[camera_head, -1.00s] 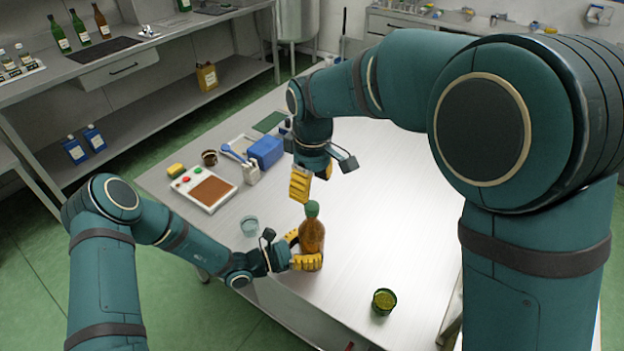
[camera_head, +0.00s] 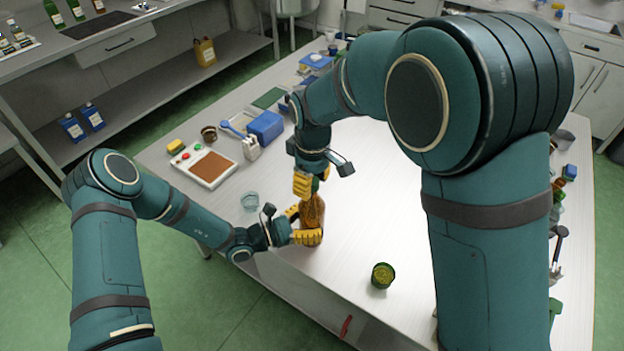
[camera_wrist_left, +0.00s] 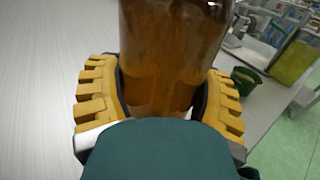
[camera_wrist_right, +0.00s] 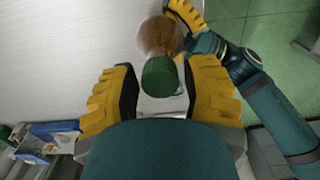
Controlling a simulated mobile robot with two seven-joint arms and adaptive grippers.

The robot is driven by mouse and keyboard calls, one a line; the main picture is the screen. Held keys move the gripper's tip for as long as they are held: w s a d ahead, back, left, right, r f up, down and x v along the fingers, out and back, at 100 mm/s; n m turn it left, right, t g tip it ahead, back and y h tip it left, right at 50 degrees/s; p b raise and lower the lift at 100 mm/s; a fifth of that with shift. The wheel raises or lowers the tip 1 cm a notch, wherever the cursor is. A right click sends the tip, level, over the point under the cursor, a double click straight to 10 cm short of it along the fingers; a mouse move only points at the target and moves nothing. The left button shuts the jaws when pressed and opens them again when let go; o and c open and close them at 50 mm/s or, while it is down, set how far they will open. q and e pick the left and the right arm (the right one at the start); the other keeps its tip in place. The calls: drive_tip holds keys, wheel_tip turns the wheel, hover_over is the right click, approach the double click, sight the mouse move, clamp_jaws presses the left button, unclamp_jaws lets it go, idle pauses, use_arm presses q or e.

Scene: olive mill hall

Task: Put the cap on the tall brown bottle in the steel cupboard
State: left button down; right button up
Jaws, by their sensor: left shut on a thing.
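The tall brown bottle (camera_head: 315,212) stands upright at the near side of the steel table. My left gripper (camera_head: 305,238) is shut around its lower part; the left wrist view shows the brown body (camera_wrist_left: 170,55) between the yellow fingers. The green cap (camera_wrist_right: 163,77) shows at the bottle's top, in line with the neck; how firmly it sits cannot be seen. My right gripper (camera_wrist_right: 160,95) is above the bottle, its fingers open on either side of the cap with a small gap. In the head view this gripper (camera_head: 310,183) hides the cap.
A small green jar (camera_head: 383,275) stands right of the bottle, and a clear glass (camera_head: 249,201) to its left. A brown-topped tray (camera_head: 208,168) and a blue box (camera_head: 265,126) lie further back. Pale cupboards (camera_head: 592,85) stand at the back right. The table's middle is clear.

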clamp_jaws()
drive_tip(key=m, duration=0.4)
drive_tip(key=shift+o, duration=1.7)
unclamp_jaws()
drive_tip(key=shift+r, duration=0.1)
drive_tip(key=shift+r, duration=2.15)
